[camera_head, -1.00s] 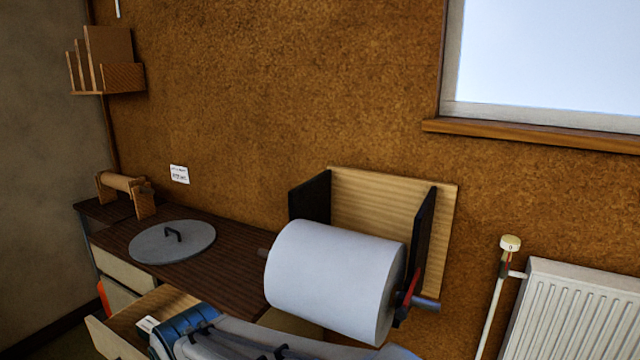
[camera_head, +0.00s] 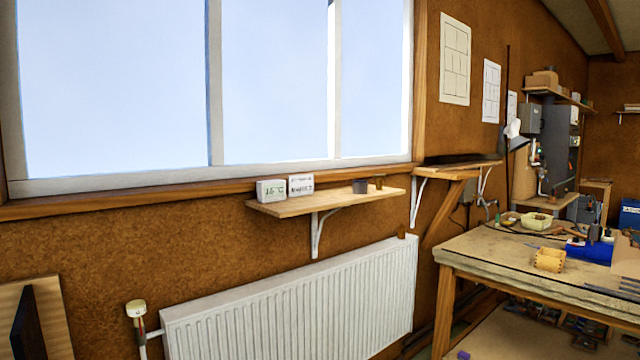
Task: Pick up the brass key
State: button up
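I cannot make out a brass key in the head view. A small brownish, brass-toned object (camera_head: 379,183) stands at the right end of the wooden wall shelf (camera_head: 335,203), but it is too small to identify. A dark grey cup-like item (camera_head: 360,187) is beside it. My gripper and arm are out of view.
A white radiator (camera_head: 290,305) is below the shelf, with a valve (camera_head: 136,308) at its left. A workbench (camera_head: 485,256) at right bears a small wooden box (camera_head: 549,259), a blue item (camera_head: 588,251) and other tools. Two small white boxes, one a display (camera_head: 271,190), sit on the shelf.

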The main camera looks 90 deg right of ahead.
aim_at(379, 178)
jog(key=z, duration=3.6)
jog(key=i, duration=2.2)
jog(key=u, duration=0.65)
